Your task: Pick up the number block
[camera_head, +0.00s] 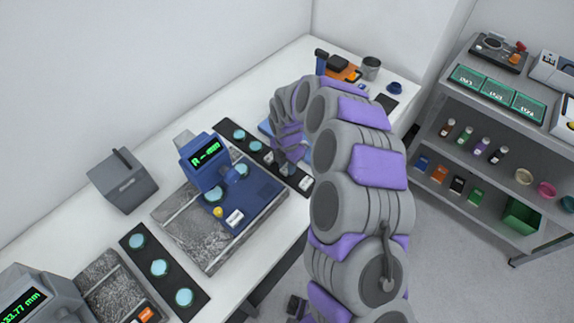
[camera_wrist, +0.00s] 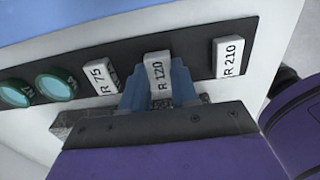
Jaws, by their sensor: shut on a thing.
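The number blocks are small white blocks with black print on a black strip (camera_wrist: 200,63). In the wrist view my gripper (camera_wrist: 159,88) has its blue fingers shut on the middle block, R 120 (camera_wrist: 158,71), one finger on each side. R 75 (camera_wrist: 97,76) stands to its left and R 210 (camera_wrist: 228,57) to its right, both apart from the fingers. Whether R 120 touches the strip I cannot tell. In the head view my gripper (camera_head: 284,166) is at the black strip, and my arm hides part of it. One white block (camera_head: 306,183) shows at the strip's near end.
Teal discs (camera_wrist: 56,87) sit on the same strip, left of R 75. A blue instrument with a green display (camera_head: 205,162) stands left of my gripper. A grey box (camera_head: 122,180) stands farther left. A shelf unit (camera_head: 460,113) is at right.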

